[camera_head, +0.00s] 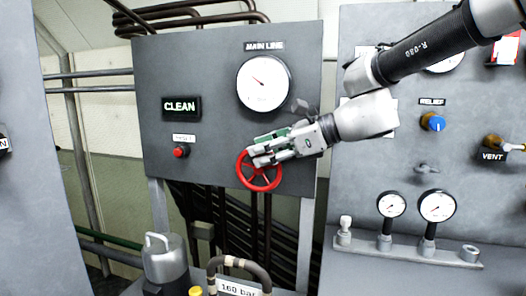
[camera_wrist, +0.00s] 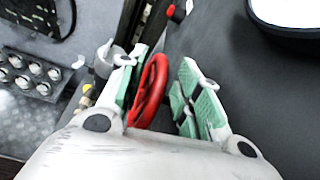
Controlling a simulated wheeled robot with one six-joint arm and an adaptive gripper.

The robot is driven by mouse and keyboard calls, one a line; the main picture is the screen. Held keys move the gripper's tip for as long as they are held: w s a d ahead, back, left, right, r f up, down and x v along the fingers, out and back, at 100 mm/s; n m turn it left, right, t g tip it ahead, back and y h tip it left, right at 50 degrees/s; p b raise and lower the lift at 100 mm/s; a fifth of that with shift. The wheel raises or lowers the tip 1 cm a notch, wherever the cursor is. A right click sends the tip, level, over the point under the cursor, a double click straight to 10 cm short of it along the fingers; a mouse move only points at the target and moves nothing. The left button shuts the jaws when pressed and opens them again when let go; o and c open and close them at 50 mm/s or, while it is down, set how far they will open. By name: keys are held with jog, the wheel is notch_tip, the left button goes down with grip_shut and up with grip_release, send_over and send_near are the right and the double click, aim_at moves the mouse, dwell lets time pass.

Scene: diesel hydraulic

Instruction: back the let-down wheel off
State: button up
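A red handwheel (camera_head: 262,187), which I take for the let-down wheel, is mounted low on the grey panel below the main line gauge. My gripper (camera_head: 260,153) reaches in from the right at the wheel's upper part and hides some of its rim. In the wrist view the wheel's rim (camera_wrist: 151,90) stands between the two green-padded fingers of my gripper (camera_wrist: 160,92). The fingers are apart. The rim is close to the left finger, touching or not I cannot tell, and a gap shows to the right finger.
The MAIN LINE gauge (camera_head: 264,84) is above the wheel, its needle pointing up-left. The right panel carries a blue RELIEF knob (camera_head: 433,122), a VENT valve (camera_head: 497,152) and small gauges (camera_head: 437,206).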

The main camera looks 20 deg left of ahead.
jog(key=shift+a+f, duration=0.1)
jog(key=shift+a, duration=0.25)
grip_shut()
jog(key=shift+s+a+h, duration=0.1)
jog(key=shift+a+h, duration=0.2)
jog(key=shift+h, duration=0.2)
jog(key=shift+a+h, duration=0.35)
jog(key=shift+h, duration=0.75)
